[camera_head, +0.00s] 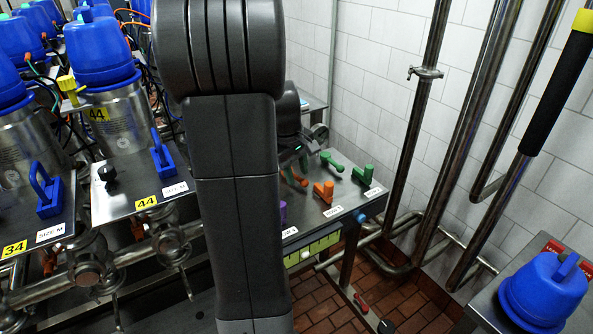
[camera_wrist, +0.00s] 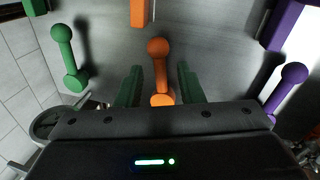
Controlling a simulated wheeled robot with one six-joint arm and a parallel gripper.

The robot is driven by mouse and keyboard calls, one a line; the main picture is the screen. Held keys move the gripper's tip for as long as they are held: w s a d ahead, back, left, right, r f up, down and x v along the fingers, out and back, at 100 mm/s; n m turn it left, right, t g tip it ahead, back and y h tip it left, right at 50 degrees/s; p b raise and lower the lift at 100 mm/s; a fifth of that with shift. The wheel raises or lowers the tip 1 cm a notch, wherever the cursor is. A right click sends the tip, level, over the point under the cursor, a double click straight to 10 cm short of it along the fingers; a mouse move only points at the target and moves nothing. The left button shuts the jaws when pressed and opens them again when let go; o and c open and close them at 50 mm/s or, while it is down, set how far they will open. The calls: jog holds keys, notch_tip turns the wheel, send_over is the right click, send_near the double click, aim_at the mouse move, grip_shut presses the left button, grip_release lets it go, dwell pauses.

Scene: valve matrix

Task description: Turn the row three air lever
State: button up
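An orange lever (camera_wrist: 160,62) with a round knob stands between the two dark green fingers of my gripper (camera_wrist: 160,70) in the wrist view. The fingers are apart, with a gap on each side of the lever. In the head view, an orange lever (camera_head: 295,179) shows beside my arm, below my wrist, and the fingers are mostly hidden. The lever panel (camera_head: 345,202) also has a nearer orange lever (camera_head: 323,191), green levers (camera_head: 332,161) (camera_head: 364,175) and a purple part (camera_head: 283,213). The labels are too small to tell which lever is the row three air lever.
In the wrist view, a green lever (camera_wrist: 68,58) lies to the left and a purple lever (camera_wrist: 286,90) to the right. An orange block (camera_wrist: 138,13) is above. Steel pipes (camera_head: 430,130) and a tiled wall stand right of the panel. Blue-capped canisters (camera_head: 100,55) stand left.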

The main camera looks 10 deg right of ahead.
jog(key=shift+f, duration=0.2)
grip_shut()
jog(key=shift+s+a+m, duration=0.15)
jog(key=shift+a+m, duration=0.25)
jog(key=shift+m, duration=0.7)
grip_release()
jog(key=w+v, duration=0.1)
jog(key=v, duration=1.2)
jog(key=shift+s+a+r+b, duration=0.15)
jog(key=shift+s+r+b, duration=0.05)
jog(key=shift+r+b, duration=0.2)
